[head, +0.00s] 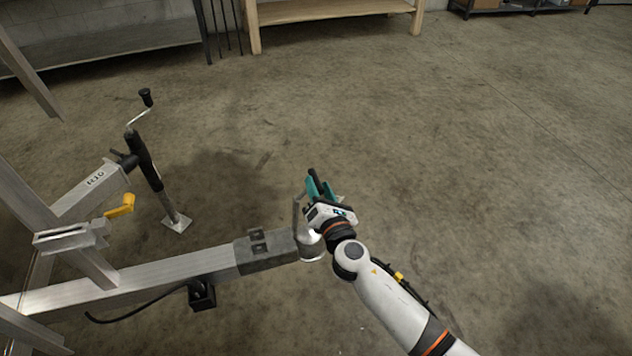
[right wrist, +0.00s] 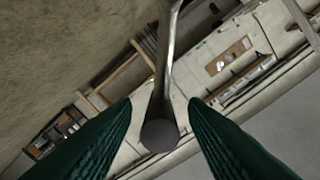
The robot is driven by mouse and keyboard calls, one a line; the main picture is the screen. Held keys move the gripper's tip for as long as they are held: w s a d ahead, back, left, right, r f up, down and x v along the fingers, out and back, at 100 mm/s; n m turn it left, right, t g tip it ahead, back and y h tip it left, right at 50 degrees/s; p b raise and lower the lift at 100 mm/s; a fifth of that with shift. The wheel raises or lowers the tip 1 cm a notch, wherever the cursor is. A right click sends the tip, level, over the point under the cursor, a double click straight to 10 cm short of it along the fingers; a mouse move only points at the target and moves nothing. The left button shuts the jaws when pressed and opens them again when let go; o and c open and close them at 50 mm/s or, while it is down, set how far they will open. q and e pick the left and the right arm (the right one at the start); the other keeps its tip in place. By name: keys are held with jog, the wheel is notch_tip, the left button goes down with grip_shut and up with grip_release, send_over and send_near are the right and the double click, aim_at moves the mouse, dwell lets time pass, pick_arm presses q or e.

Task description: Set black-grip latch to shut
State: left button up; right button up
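The trailer's coupler (head: 312,246) is at the end of the aluminium drawbar, low in the middle of the head view. The latch's upright metal lever (head: 298,214) rises from it. A black grip (head: 313,176) shows by the teal fingers of my right gripper (head: 320,188). In the right wrist view, the metal lever with a dark round end (right wrist: 160,134) stands between the two green fingers of the right gripper (right wrist: 160,115). The fingers are open, with a gap visible on each side. The hand hides part of the latch. My left gripper is not in view.
A jack (head: 148,163) with a crank handle stands on the floor at left, beside a yellow-handled part (head: 121,206) on the trailer frame. A black cable hangs under the drawbar (head: 180,270). A wooden bench (head: 330,10) stands at the back. Floor at right is clear.

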jog(key=shift+x, duration=1.4)
jog(key=shift+c, duration=0.6)
grip_shut()
